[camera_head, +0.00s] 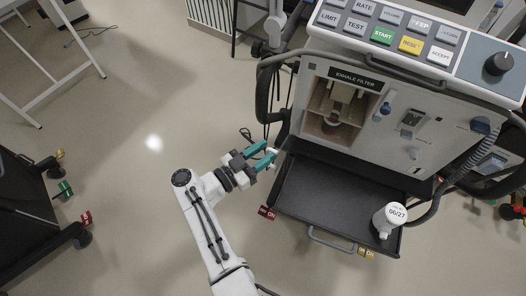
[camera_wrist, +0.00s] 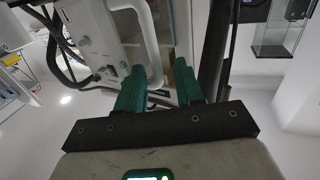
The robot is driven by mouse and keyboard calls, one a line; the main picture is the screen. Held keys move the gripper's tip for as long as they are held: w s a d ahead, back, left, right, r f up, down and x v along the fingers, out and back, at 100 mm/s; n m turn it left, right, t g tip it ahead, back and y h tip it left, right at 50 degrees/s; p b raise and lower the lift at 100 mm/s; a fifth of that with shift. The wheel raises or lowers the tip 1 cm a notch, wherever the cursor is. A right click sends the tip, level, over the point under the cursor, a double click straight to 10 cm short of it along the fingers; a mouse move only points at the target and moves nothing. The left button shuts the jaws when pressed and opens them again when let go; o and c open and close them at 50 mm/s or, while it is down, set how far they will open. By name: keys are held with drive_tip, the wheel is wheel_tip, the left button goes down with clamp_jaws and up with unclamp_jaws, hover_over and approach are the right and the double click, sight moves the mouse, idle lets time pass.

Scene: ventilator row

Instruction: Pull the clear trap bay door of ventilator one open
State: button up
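Ventilator one (camera_head: 413,156), marked "1", stands at the upper right in the head view. Its bay (camera_head: 333,108) under the "EXHALE FILTER" label shows a pale interior with a filter part inside. A clear door over this bay is hard to make out, and I cannot tell whether it is shut. My gripper (camera_head: 268,156) has teal fingers and is left of and below the bay, near the left end of the black tray, apart from the bay. In the wrist view my gripper (camera_wrist: 161,84) has its fingers apart with nothing held between them.
The black tray (camera_head: 325,192) juts out below the bay and carries a white canister (camera_head: 390,219) at its right end. Dark hoses hang left of the ventilator. A black-based cart (camera_head: 35,235) stands at the far left. Open floor lies left of my arm.

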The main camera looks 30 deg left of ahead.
drive_tip(key=v, duration=1)
drive_tip(key=shift+s+a, duration=0.2)
drive_tip(key=shift+s, duration=0.15)
idle(0.3)
